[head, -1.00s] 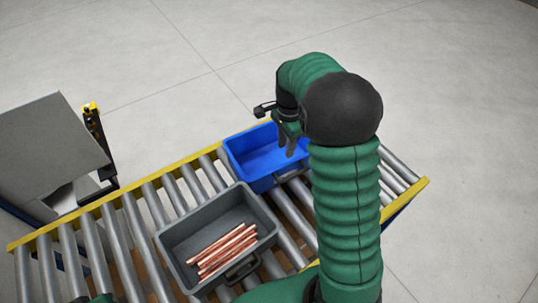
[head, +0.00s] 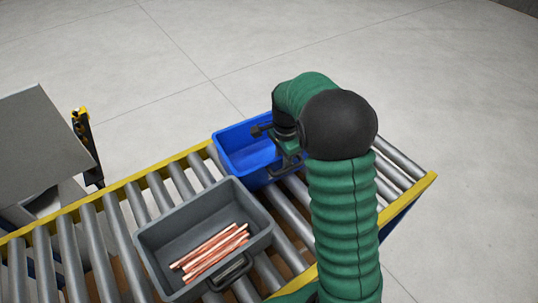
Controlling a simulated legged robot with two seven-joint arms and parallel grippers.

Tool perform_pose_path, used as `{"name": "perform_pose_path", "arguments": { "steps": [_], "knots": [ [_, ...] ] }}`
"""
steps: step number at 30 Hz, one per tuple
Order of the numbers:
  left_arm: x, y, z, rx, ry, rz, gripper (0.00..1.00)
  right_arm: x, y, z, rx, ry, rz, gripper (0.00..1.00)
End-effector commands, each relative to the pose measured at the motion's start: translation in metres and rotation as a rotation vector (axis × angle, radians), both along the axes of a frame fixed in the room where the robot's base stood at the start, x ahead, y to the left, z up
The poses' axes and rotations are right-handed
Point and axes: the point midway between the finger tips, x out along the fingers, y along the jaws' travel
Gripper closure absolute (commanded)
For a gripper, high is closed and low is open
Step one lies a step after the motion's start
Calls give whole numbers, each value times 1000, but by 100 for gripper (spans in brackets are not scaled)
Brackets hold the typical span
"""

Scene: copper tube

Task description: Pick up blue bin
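The blue bin (head: 246,154) sits empty on the roller conveyor, behind and to the right of the grey bin. My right arm comes in from the lower right and covers the blue bin's right end. My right gripper (head: 285,161) is low at the bin's near right side, by the rim and the dark handle. Its fingers are small and dark against the handle, so I cannot tell whether they are apart or closed on it. My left gripper is not in view.
A grey bin (head: 172,224) with several copper tubes (head: 213,252) stands close in front of the blue bin. The conveyor (head: 112,245) has yellow side rails. A grey cabinet-like panel (head: 40,150) and a yellow-black post (head: 84,140) stand at left. The floor behind is clear.

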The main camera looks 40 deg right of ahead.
Motion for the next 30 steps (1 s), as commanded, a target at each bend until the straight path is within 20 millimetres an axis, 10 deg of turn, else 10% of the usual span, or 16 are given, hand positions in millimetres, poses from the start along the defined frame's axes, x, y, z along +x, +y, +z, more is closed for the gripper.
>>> {"name": "perform_pose_path", "arguments": {
  "steps": [5, 30],
  "knots": [
    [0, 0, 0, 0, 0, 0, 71, 1, 2, 0, -1, 0, 2, 100],
    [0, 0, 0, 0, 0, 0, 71, 0, 1, 1, 0, -2, 1, 100]
  ]
}}
